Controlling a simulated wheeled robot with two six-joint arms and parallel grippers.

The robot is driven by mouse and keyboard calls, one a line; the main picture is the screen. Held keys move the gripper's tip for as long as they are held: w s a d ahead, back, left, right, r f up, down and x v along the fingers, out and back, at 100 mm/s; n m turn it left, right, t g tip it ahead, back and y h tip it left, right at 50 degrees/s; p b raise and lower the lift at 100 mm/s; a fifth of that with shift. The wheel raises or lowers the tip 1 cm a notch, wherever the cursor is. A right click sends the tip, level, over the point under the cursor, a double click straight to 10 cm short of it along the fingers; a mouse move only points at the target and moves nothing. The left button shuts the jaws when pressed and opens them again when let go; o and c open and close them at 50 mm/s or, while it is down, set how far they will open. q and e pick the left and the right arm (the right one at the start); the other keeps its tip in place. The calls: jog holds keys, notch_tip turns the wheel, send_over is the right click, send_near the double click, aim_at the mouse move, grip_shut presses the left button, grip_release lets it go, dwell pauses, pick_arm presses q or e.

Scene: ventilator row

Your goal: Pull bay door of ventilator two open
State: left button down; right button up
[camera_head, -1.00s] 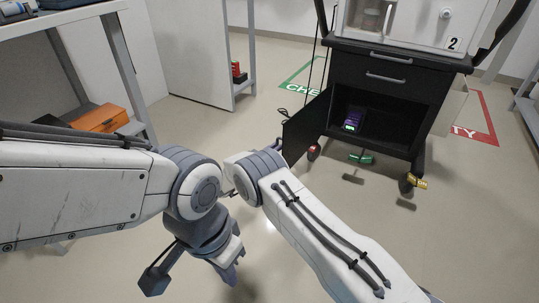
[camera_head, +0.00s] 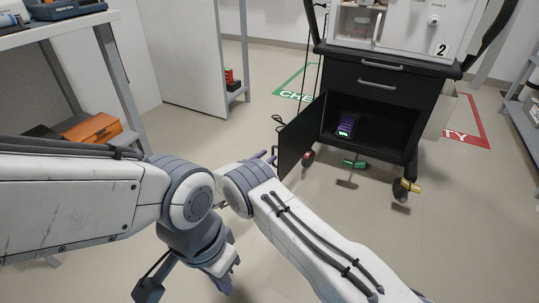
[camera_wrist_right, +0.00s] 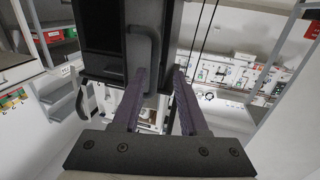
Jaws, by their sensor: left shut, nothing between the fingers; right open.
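Ventilator two's cart (camera_head: 385,80) stands at the back right, marked "2". Its black bay door (camera_head: 300,135) is swung out to the left, leaving the lower bay (camera_head: 380,140) open. A purple device (camera_head: 346,124) with a green-lit part sits inside. My right gripper (camera_head: 270,157) is at the door's free edge, mostly hidden behind its arm. In the right wrist view its open fingers (camera_wrist_right: 160,75) are on either side of the lower part of a dark bar handle (camera_wrist_right: 148,45) on the door; contact is unclear. My left gripper (camera_head: 228,280) is shut and empty, low at the front, away from the cart.
A shelf with an orange box (camera_head: 94,128) stands at the left. A white panel (camera_head: 180,50) and a small rack (camera_head: 235,85) are behind. Green (camera_head: 290,88) and red (camera_head: 475,130) floor markings flank the cart. The floor before the cart is clear.

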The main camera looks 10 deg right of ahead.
jog(key=p+v, duration=0.3)
jog(key=v, duration=0.5)
jog(key=shift+s+a, duration=0.2)
jog(key=shift+s, duration=0.15)
